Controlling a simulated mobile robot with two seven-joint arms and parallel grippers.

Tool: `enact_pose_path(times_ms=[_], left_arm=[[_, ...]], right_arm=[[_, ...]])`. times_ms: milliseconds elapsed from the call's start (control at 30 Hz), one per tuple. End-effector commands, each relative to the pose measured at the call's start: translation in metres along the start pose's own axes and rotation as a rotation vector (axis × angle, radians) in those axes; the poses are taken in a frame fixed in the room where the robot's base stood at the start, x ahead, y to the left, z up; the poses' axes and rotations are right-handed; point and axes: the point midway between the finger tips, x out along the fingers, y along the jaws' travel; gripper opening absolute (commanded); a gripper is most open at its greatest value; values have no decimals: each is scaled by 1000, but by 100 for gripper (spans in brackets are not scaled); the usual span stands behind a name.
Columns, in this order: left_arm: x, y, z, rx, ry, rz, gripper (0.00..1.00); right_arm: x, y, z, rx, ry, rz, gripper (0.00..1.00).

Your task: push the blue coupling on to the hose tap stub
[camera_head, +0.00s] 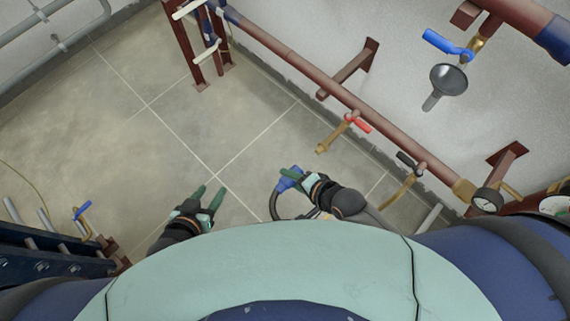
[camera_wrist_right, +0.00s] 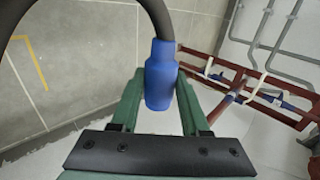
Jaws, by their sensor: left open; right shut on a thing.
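The blue coupling (camera_head: 288,179) is at the end of a dark hose (camera_head: 273,205). My right gripper (camera_head: 293,176) is shut on it. In the right wrist view the coupling (camera_wrist_right: 160,75) sits between the green fingers, with the hose rising from its top. A brass tap with a red lever (camera_head: 357,122) hangs off the red-brown pipe; its brass stub (camera_head: 323,147) points down-left. In the head view the coupling is apart from this stub, below and to its left. My left gripper (camera_head: 209,195) is open and empty over the floor at the left.
The red-brown pipe (camera_head: 300,70) runs along the wall on brackets. A tap with a black lever (camera_head: 408,160), a pressure gauge (camera_head: 487,200) and a funnel (camera_head: 447,80) under a blue-levered valve are at the right. A dark blue frame (camera_head: 45,262) stands lower left. The middle floor is clear.

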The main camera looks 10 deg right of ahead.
Motion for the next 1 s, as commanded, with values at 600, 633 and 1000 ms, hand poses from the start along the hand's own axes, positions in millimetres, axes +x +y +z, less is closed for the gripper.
enact_pose_path(times_ms=[600, 633, 1000], left_arm=[[10, 6, 7, 1, -9, 17, 50], [11, 6, 7, 2, -9, 18, 50], [18, 7, 14, 3, -11, 22, 50]], right_arm=[[1, 4, -27, 10, -1, 0, 0], [1, 5, -29, 10, -1, 1, 0], [1, 5, -51, 10, -1, 2, 0]])
